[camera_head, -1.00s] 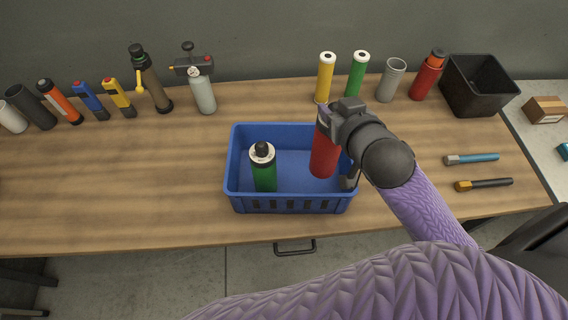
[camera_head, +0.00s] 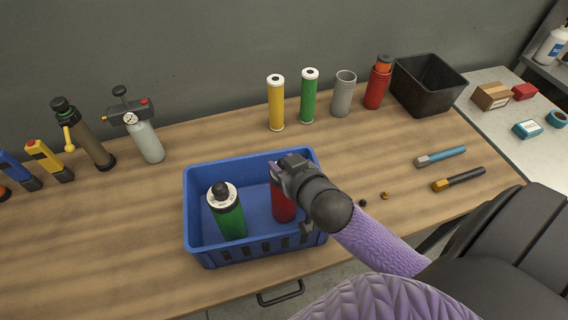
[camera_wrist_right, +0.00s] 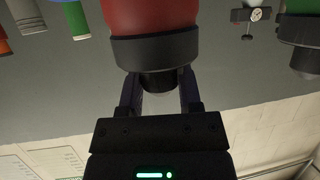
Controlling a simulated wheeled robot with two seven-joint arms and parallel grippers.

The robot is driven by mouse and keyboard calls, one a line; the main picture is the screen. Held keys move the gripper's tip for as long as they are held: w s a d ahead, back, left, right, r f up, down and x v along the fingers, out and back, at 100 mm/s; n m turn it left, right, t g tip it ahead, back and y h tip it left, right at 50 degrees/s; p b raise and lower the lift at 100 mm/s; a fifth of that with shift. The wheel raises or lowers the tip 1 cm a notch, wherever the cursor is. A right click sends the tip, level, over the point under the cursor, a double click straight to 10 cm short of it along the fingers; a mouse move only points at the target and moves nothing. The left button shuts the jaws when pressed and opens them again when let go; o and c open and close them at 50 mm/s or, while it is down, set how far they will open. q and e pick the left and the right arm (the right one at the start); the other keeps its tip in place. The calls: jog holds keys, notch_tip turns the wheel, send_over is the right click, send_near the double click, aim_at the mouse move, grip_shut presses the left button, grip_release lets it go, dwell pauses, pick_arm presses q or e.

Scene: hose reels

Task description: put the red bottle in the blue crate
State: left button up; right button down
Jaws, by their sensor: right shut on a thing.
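The blue crate (camera_head: 192,215) stands on the wooden table near its front edge. A green bottle (camera_head: 231,222) with a white and black top stands in the crate's left part. The red bottle (camera_head: 283,206) is inside the crate's right part, upright. My right gripper (camera_head: 285,172) is over the crate, shut on the red bottle's top. In the right wrist view the red bottle (camera_wrist_right: 150,15) with its dark collar and cap is between the fingers of the right gripper (camera_wrist_right: 160,95). Whether its base touches the crate floor is hidden. My left gripper is not in view.
Yellow (camera_head: 276,103) and green (camera_head: 309,97) cylinders, a grey cup (camera_head: 343,94) and a red-orange container (camera_head: 377,84) stand behind. A black bin (camera_head: 428,87) is at the back right. Two handled tools (camera_head: 441,157) lie at right.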

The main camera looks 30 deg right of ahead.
jog(key=shift+c, duration=1.4)
grip_release()
jog(key=shift+r, duration=0.1)
jog(key=p+v, duration=0.1)
jog(key=v, duration=1.1)
